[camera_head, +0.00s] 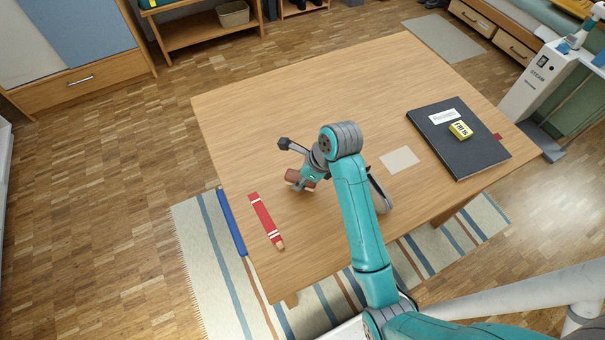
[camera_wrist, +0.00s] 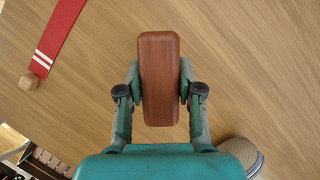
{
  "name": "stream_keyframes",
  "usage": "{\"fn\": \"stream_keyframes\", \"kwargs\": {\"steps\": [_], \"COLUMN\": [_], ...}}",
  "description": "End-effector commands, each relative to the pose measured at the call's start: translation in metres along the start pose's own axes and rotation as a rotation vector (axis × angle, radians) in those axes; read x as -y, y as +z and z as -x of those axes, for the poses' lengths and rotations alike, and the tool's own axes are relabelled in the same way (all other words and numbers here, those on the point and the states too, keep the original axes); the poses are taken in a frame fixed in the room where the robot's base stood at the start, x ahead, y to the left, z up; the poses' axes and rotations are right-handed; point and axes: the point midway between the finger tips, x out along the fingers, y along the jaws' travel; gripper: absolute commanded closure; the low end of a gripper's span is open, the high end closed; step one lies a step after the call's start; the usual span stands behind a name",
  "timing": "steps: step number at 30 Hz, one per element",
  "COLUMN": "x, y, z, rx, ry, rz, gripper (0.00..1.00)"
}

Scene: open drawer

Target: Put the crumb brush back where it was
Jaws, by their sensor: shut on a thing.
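The crumb brush (camera_wrist: 160,75) shows in the wrist view as a long brown wooden block with rounded corners, its bristles hidden. My gripper (camera_wrist: 160,92) is shut on it, one finger on each long side. In the head view my gripper (camera_head: 302,184) is over the left-middle part of the table, with the reddish-brown brush (camera_head: 294,176) partly hidden by it. I cannot tell whether the brush touches the tabletop.
A red strip with white bands (camera_head: 262,215) and a small wooden block (camera_head: 281,245) lie left of my gripper. A pale square (camera_head: 399,160), a dark folder (camera_head: 480,150) and a yellow box (camera_head: 460,130) lie right. The table's far part (camera_head: 330,90) is clear.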

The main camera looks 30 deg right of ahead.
Motion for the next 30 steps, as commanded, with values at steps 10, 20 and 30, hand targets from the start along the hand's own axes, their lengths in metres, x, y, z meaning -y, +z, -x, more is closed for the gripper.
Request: {"fn": "stream_keyframes", "kwargs": {"steps": [10,20,30], "x": [-0.011,-0.011,-0.011], "y": [-0.007,-0.008,-0.008], "z": [-0.015,-0.017,-0.016], "rx": [0.000,0.000,0.000], "ry": [-0.001,-0.001,-0.002], "rz": [-0.002,-0.002,-0.001], "gripper": [1.00,0.39,0.39]}}
